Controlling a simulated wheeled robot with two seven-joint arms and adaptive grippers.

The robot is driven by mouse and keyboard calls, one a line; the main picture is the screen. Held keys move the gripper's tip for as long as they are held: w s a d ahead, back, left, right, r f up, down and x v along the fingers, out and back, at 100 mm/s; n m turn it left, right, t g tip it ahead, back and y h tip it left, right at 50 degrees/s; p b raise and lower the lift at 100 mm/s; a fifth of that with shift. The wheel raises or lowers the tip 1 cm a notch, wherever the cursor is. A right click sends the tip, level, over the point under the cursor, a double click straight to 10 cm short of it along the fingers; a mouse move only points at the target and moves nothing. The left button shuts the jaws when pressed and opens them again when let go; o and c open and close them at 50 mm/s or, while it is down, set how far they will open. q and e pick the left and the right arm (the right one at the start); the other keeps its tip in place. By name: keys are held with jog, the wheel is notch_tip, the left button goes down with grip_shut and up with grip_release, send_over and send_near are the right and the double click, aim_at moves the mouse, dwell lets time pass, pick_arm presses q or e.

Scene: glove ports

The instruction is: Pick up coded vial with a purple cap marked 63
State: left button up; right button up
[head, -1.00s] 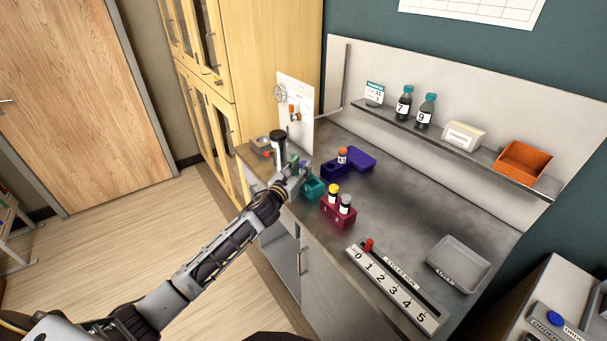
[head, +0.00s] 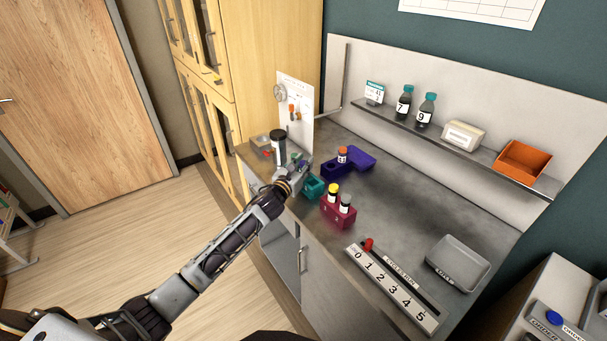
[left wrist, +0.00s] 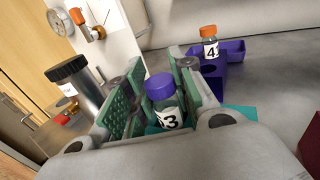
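The vial with a purple cap (left wrist: 160,87) stands between the green finger pads of my left gripper (left wrist: 163,95) in the left wrist view. Its white label shows a 3, with the digit before it partly hidden. A gap shows between the cap and the left pad, so the gripper looks open around the vial. In the head view my left gripper (head: 298,164) is at the counter's left end, beside a teal rack (head: 313,187), and the vial is not clear there. Teal also shows behind the vial in the wrist view; its base is hidden. My right gripper is out of view.
A black-capped cylinder (head: 278,147) stands close by the left gripper, before a white panel (head: 295,105). A purple rack (head: 333,170) holds an orange-capped vial (head: 342,156). A maroon rack (head: 338,213) holds yellow- and grey-capped vials.

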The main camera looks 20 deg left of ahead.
pick_arm(q)
jog(key=shift+c, duration=0.2)
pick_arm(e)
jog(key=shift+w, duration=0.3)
pick_arm(q)
jog(key=shift+r, duration=0.1)
jog(key=shift+r, duration=0.75)
notch_tip(320, 180, up, 7)
jog(key=shift+f+p, duration=0.1)
jog(key=shift+p, duration=0.4)
jog(key=shift+r, duration=0.75)
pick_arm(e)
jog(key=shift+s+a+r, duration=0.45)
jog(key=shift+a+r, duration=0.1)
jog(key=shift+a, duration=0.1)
